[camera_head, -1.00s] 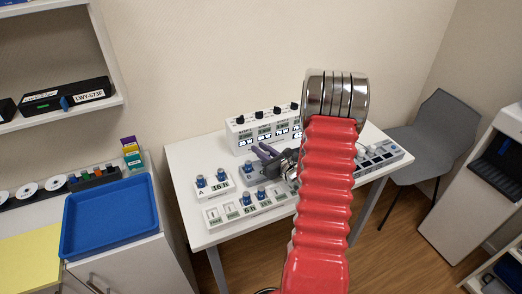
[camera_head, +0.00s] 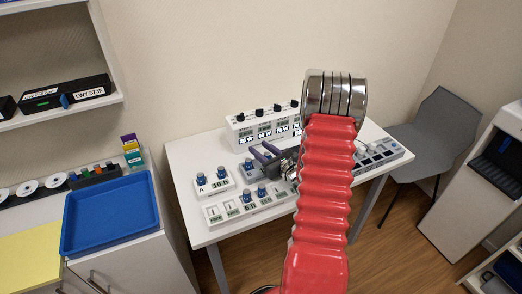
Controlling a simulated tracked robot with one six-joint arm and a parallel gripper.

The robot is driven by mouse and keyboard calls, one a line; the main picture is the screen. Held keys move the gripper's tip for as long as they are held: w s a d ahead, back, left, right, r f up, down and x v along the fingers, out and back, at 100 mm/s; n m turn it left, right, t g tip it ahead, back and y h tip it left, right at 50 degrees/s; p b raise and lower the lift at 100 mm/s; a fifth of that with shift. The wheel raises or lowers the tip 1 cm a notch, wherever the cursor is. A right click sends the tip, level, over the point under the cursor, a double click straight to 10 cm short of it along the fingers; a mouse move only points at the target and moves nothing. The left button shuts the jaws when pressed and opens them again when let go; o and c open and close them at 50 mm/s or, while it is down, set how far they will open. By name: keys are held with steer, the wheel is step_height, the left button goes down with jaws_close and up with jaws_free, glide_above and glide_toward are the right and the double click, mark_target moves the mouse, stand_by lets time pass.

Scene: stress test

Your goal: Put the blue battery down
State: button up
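My gripper (camera_head: 262,153) has dark purple fingers and reaches over the middle of the white table, largely behind my red arm. Small blue batteries stand upright in white holders. Two are in the block marked A (camera_head: 214,188), a left one (camera_head: 201,179) and a right one (camera_head: 222,173). Another blue battery (camera_head: 248,164) shows just left of my fingertips. I cannot tell whether the fingers touch it or how far apart they are.
A white unit with black knobs (camera_head: 262,127) stands at the table's back. A panel with square pads (camera_head: 380,155) lies at the right. A blue tray (camera_head: 110,214) sits on the left cabinet. A grey chair (camera_head: 440,130) stands right of the table.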

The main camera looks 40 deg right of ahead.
steer(key=shift+r, duration=0.45)
steer(key=shift+s+r, duration=0.25)
steer(key=s, duration=0.3)
steer(key=s+r, duration=0.1)
steer(key=s, duration=0.3)
steer(key=s+a, duration=0.1)
steer(key=s, duration=0.3)
steer(key=shift+s+r, duration=0.15)
steer(key=shift+r, duration=0.15)
